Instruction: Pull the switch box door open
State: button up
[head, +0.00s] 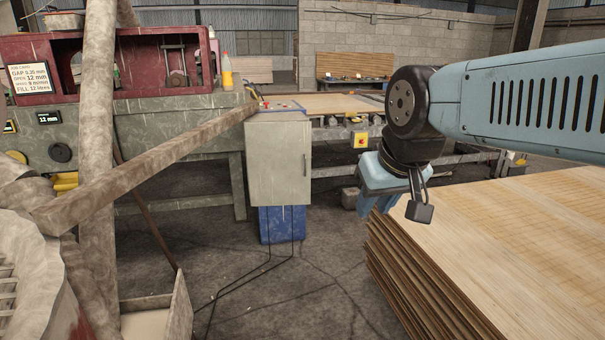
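The switch box (265,124) is a grey-green cabinet near the middle of the head view, standing above a blue base. Its front door (277,165) appears shut and flat against the box. A thin dark upright handle (306,165) is at the door's right edge. My gripper (377,204) hangs at the end of my light-blue arm, to the right of the door and visibly apart from the handle in the picture. The gripper is seen small and from behind, and its fingers cannot be made out clearly.
A tall veneer stack (510,240) fills the lower right, close under my arm. A long beam (150,165) slants across the left up to the box. Dark cables (262,270) run down to the floor. The concrete floor (310,290) before the box is otherwise mostly clear.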

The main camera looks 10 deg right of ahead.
aim_at(279, 154)
jog(key=k, duration=0.4)
jog(key=z, duration=0.5)
jog(key=i, duration=1.95)
jog(key=z, duration=0.05)
